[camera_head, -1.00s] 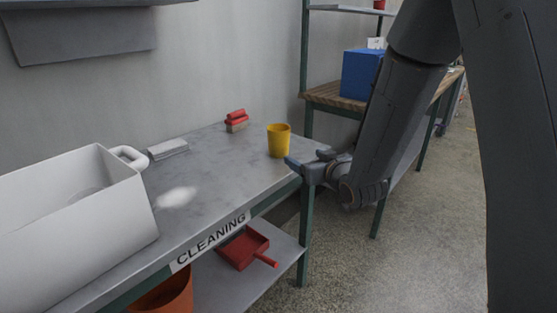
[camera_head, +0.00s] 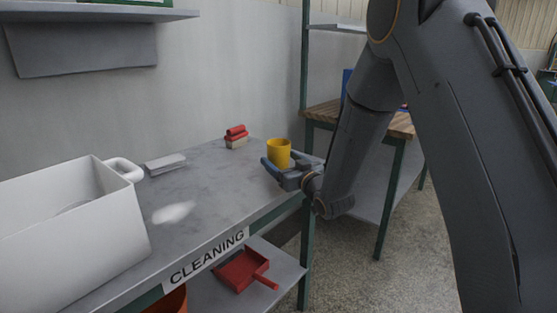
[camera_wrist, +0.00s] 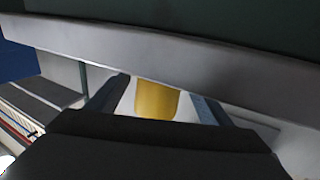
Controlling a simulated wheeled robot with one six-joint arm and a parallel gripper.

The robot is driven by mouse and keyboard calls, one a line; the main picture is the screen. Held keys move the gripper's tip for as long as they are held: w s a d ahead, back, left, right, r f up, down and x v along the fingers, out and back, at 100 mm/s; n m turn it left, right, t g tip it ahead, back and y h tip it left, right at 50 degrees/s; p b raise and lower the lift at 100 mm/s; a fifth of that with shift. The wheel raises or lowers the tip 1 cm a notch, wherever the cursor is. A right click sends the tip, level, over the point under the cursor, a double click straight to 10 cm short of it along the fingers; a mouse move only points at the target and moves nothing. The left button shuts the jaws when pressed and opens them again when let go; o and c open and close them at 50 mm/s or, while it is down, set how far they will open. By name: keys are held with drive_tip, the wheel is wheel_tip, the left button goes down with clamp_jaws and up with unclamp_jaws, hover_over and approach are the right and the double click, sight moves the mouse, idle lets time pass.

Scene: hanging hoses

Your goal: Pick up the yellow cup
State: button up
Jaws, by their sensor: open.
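The yellow cup (camera_head: 279,151) stands upright near the right end of the grey cleaning table (camera_head: 215,190). My gripper (camera_head: 276,168) is open at the cup, with its fingers low and in front of it in the head view. In the wrist view the cup (camera_wrist: 157,101) shows between the two open fingers (camera_wrist: 160,98), with a gap on each side. The cup's lower part is partly hidden by the gripper in the head view. I cannot tell whether a finger touches the cup.
A red and beige brush (camera_head: 236,137) lies behind the cup to the left. A grey block (camera_head: 165,163) and a white bin (camera_head: 75,225) stand farther left. A red dustpan (camera_head: 243,270) lies on the lower shelf. A wooden-topped bench (camera_head: 325,111) is behind my arm.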

drive_tip(key=shift+w, duration=0.1)
drive_tip(key=c, duration=1.2)
